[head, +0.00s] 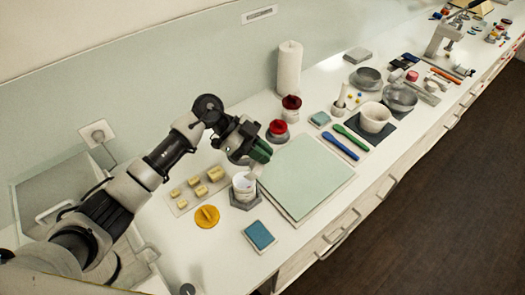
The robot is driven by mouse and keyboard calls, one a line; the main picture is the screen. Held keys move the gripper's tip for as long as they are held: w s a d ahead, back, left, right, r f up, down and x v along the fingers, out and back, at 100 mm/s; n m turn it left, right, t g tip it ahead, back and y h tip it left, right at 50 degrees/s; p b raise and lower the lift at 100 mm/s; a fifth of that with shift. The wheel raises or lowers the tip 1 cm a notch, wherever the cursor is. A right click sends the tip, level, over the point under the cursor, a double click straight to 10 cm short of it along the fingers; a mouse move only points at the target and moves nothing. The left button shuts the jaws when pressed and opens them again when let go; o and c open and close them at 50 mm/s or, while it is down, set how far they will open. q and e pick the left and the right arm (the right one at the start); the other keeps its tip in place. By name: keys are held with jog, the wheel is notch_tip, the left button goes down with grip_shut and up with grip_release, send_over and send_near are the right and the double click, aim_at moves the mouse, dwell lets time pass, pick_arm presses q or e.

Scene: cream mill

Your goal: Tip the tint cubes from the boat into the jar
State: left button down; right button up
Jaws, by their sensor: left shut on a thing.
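A white jar (244,187) stands upright and open on a dark grey six-sided base, just left of the pale green mat. My left gripper (254,158) is above the jar, slightly to its right and behind. It is shut on a small dark green thing (262,151), which seems to be the boat. The fingers hide part of it, and I cannot tell its tilt. Tint cubes in the boat are not visible from here. The inside of the jar is too small to read clearly. My right gripper is out of view.
A yellow lid (207,216) and a blue pad (260,236) lie in front of the jar. A tray with several cream blocks (195,190) is to its left. Red-topped jars (278,131) stand behind. The pale green mat (305,175) is bare.

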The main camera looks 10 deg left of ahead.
pick_arm(q)
jog(key=shift+d+r+y+p, duration=0.15)
jog(key=shift+r+y+p, duration=0.5)
jog(key=shift+p, duration=0.95)
jog(key=shift+d+r+t+y+b, duration=0.2)
jog(key=shift+t+y+b, duration=0.15)
jog(key=shift+t+y, duration=0.25)
jog(key=y, duration=0.1)
jog(key=d+r+y, duration=0.1)
jog(key=y, duration=0.1)
jog(key=r+t+y, duration=0.1)
jog(key=y, duration=0.1)
jog(key=shift+s+d+r, duration=0.15)
jog(key=shift+s+d, duration=0.05)
jog(key=shift+d, duration=0.05)
jog(key=y, duration=0.1)
jog(key=r+y, duration=0.1)
jog(key=y, duration=0.1)
jog(key=shift+s+d+t+y, duration=0.15)
jog(key=shift+d+t+y, duration=0.1)
jog(key=shift+d+t, duration=0.15)
jog(key=shift+a, duration=0.15)
